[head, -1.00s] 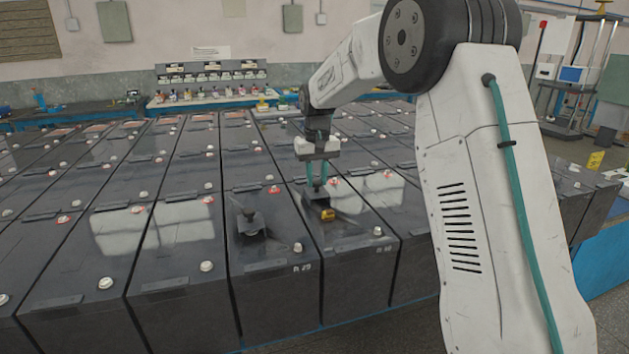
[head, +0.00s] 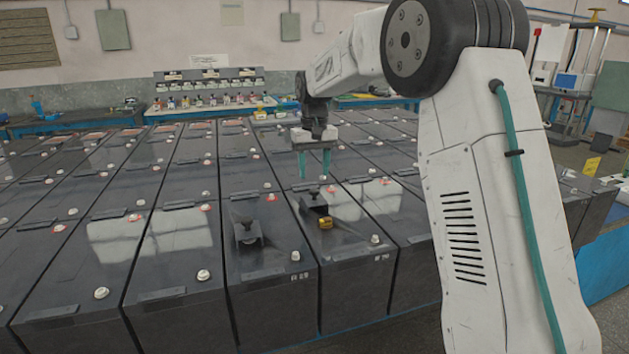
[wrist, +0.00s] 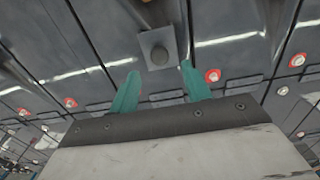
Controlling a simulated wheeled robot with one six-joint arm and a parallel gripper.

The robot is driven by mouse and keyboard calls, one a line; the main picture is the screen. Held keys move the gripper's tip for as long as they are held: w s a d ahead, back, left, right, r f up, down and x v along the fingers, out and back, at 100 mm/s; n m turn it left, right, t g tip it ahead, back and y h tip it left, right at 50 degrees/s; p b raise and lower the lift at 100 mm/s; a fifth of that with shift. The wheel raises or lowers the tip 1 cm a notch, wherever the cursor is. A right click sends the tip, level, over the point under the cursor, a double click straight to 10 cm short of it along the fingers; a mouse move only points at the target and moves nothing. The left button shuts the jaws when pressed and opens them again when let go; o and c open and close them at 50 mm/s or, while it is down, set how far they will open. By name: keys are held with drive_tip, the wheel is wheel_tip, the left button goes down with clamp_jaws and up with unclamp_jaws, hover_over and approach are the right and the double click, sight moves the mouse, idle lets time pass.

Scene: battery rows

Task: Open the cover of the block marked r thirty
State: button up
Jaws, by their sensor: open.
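The block marked R 30 (head: 352,240) stands in the front row, right of the block marked R 29 (head: 272,277); the labels are small and blurred. On its top is a small dark cover (head: 313,204) with a knob, and a yellow part (head: 325,223) sits just in front of it. I cannot tell how far the cover is raised. My gripper (head: 314,174) is open and empty, with its teal fingers above and behind the cover.
A similar dark cover (head: 247,232) is on R 29. White caps and red-ringed terminals stand on the surrounding dark blocks. A bench with small bottles (head: 210,103) is at the back. The air above the block tops around my gripper looks clear.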

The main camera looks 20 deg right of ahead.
drive_tip(key=shift+r, duration=1.45)
drive_tip(key=shift+f, duration=0.1)
drive_tip(key=s+f, duration=0.2)
drive_tip(key=shift+f+g, duration=0.3)
drive_tip(key=s+a+t, duration=0.1)
drive_tip(key=s+a, duration=0.1)
drive_tip(key=s, duration=1.9)
drive_tip(key=s+a+n+t, duration=0.1)
drive_tip(key=s+a, duration=0.1)
drive_tip(key=s, duration=2)
